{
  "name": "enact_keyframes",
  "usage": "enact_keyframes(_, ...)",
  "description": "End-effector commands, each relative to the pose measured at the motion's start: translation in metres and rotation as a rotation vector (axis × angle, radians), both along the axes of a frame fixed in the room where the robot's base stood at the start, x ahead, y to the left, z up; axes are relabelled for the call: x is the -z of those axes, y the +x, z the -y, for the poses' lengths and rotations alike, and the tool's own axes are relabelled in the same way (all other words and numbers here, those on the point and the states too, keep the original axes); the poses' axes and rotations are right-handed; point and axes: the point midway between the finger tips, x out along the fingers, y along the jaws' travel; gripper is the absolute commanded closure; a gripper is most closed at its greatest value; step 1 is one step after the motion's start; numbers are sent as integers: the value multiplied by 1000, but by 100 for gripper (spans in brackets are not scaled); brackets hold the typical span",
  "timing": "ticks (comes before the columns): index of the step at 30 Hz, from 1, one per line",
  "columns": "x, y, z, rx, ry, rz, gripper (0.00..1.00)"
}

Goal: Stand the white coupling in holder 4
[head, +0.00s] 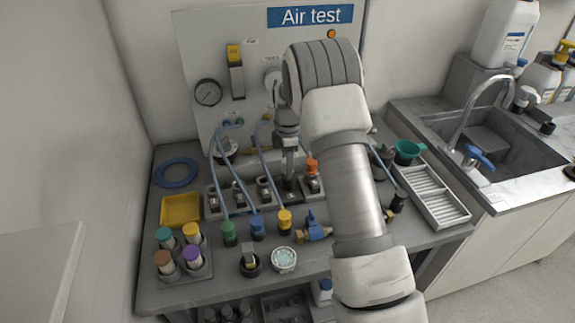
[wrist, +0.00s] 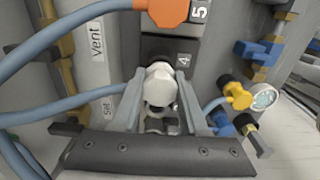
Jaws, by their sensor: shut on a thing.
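The white coupling (wrist: 160,84) is between my gripper's fingers (wrist: 160,98) in the wrist view, its end facing the camera. My gripper is shut on it. Holder 4 (wrist: 168,48), a dark block with a "4" label, is right by the coupling; I cannot tell whether the coupling is seated in it or just above it. In the head view my gripper (head: 289,172) points down at the holder row, just left of the orange coupling. The white coupling cannot be made out in the head view.
An orange coupling (head: 312,167) stands in holder 5, close beside my gripper; it also shows in the wrist view (wrist: 168,11). Blue hoses (head: 232,172) arch over the holders to the left. Green, blue and yellow fittings (head: 285,221) stand in front. A ribbed tray (head: 432,195) lies right.

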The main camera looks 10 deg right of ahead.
Motion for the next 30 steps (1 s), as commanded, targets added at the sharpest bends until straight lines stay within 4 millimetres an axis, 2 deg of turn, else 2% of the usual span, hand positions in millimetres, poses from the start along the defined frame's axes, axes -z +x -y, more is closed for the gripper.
enact_keyframes(15,16,0,0,1,0,-1,100)
enact_keyframes(16,14,0,0,1,0,0,51)
enact_keyframes(21,14,0,0,1,0,0,22)
enact_keyframes(30,13,0,0,0,0,0,22)
